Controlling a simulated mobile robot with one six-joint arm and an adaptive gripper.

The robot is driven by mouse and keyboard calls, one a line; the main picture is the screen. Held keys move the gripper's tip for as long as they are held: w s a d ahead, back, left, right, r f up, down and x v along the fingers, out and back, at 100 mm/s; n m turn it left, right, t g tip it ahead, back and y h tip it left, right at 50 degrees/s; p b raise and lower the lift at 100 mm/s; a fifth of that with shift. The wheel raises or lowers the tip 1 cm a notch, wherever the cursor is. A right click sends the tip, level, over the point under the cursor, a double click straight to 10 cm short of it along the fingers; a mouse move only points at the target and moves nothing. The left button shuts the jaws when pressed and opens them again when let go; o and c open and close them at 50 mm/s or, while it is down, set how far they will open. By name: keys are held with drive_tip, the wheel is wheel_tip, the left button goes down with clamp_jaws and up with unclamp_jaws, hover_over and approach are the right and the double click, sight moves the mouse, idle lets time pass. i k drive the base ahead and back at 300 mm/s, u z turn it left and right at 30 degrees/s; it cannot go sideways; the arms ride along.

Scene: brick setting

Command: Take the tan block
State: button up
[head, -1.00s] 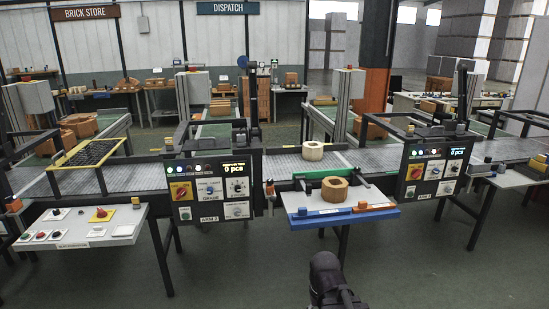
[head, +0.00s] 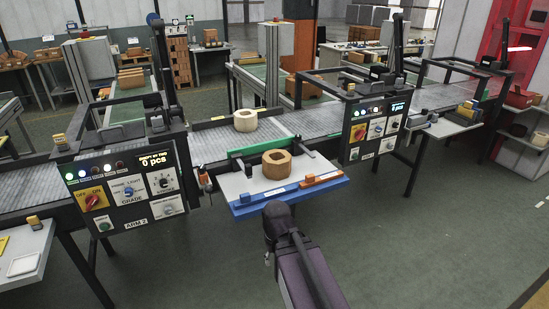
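A brown-tan block (head: 277,163) with an angular hole in its top sits on the white surface of a blue-edged tray table (head: 243,209). A paler, cream-tan block (head: 246,120), also with a hole, sits on the grey roller conveyor (head: 215,140) behind it. My arm reaches up from the bottom of the head view. Its dark far end (head: 278,218) overlaps the front edge of the tray table in the picture, apart from both blocks. I cannot make out any fingers, so their opening is hidden.
A green bar (head: 240,153) stands along the tray's back. An orange strip (head: 322,179) and small orange and blue pieces lie along its front. Open green floor lies in front.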

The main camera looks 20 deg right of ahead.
sight(277, 164)
drive_tip(key=z, duration=0.15)
drive_tip(key=i, duration=1.05)
drive_tip(key=z, duration=0.1)
